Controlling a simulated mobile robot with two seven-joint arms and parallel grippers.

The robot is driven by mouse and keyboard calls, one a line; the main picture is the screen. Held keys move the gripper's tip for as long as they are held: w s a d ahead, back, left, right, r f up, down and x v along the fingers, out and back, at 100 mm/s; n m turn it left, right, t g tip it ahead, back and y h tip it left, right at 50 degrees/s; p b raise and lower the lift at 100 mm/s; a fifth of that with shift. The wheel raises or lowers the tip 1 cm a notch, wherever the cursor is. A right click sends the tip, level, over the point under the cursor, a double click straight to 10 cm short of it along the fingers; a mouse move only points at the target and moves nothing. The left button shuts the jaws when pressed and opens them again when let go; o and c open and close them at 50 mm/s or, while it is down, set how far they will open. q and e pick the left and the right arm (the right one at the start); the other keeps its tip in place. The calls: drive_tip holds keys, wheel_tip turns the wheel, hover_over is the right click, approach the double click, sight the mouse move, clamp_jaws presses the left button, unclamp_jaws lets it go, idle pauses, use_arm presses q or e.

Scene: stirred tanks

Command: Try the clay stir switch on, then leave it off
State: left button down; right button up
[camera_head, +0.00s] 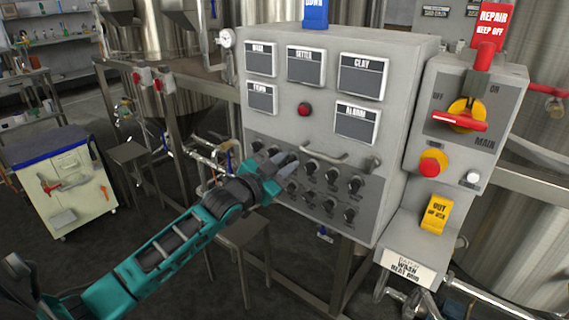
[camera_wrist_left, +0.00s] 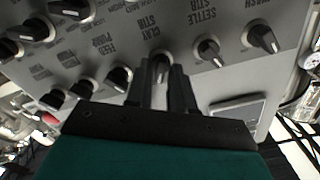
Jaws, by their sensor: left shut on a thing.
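The clay stir switch (camera_wrist_left: 162,60) is a dark rotary knob on the grey panel, under a label that reads CLAY STIR in the left wrist view. My left gripper (camera_wrist_left: 158,72) is shut on this knob, with one dark finger on each side of it. In the head view my left gripper (camera_head: 287,162) reaches the left part of the lower knob panel, and its fingers hide the knob there. The knob's pointer angle is hard to tell. A display labelled CLAY (camera_head: 362,76) sits at the upper right of the cabinet face. My right gripper is not in view.
The settle stir knob (camera_wrist_left: 210,50) and wash knob (camera_wrist_left: 264,39) sit close beside the held one. Several more knobs (camera_head: 331,177) fill the panel. A metal handle (camera_head: 325,157) juts out above them. A red main switch (camera_head: 460,120) is on the box at right.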

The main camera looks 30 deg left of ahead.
use_arm(q)
drive_tip(key=n+p, duration=0.5)
drive_tip(key=n, duration=0.1)
drive_tip(key=shift+a+r+n, duration=0.1)
drive_tip(key=shift+n, duration=3)
drive_tip(key=c, duration=1.2)
unclamp_jaws()
